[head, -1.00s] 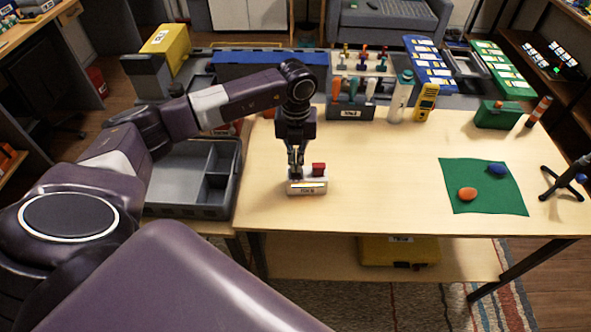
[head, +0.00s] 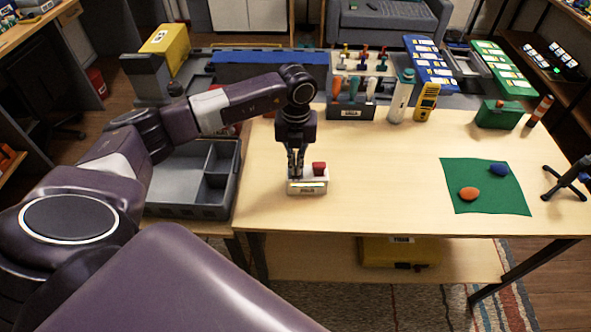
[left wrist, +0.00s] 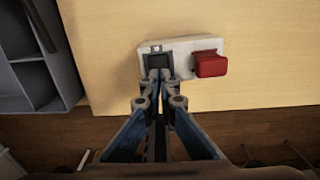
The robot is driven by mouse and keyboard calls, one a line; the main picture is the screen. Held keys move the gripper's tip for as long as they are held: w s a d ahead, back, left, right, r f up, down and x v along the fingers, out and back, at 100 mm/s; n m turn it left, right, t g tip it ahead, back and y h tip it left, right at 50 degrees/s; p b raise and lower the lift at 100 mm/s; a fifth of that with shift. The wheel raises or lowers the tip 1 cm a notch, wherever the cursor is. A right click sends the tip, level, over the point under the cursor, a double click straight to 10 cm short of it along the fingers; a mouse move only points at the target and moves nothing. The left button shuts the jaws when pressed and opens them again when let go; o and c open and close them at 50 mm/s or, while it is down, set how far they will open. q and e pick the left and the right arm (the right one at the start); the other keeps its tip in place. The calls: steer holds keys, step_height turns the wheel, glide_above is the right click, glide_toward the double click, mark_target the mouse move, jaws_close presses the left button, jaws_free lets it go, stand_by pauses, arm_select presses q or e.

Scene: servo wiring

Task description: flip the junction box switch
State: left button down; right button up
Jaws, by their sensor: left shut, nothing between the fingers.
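The junction box (head: 308,186) is a small white box with a label on its front, near the front edge of the table. A red block-like part (head: 319,169) sits on its right side; it also shows in the left wrist view (left wrist: 210,64). My left gripper (head: 296,174) points down at the left part of the box top, with its fingers shut and nothing between them. In the left wrist view the fingertips (left wrist: 158,72) cover part of the box top, next to a small dark frame (left wrist: 155,49). Whether they touch the box I cannot tell.
A grey compartment tray (head: 190,205) stands left of the table. A green mat (head: 480,200) with an orange and a blue object lies at the right. A tool rack (head: 350,110) and bottle (head: 401,98) stand at the back. The middle of the table is clear.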

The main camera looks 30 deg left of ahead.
arm_select(q)
steer(key=shift+s+f+b, duration=0.1)
steer(key=shift+f+b, duration=0.2)
steer(key=shift+f, duration=0.15)
steer(key=shift+r+p, duration=0.8)
steer(key=shift+r, duration=0.35)
steer(key=shift+r+p, duration=1.45)
steer(key=shift+r, duration=0.95)
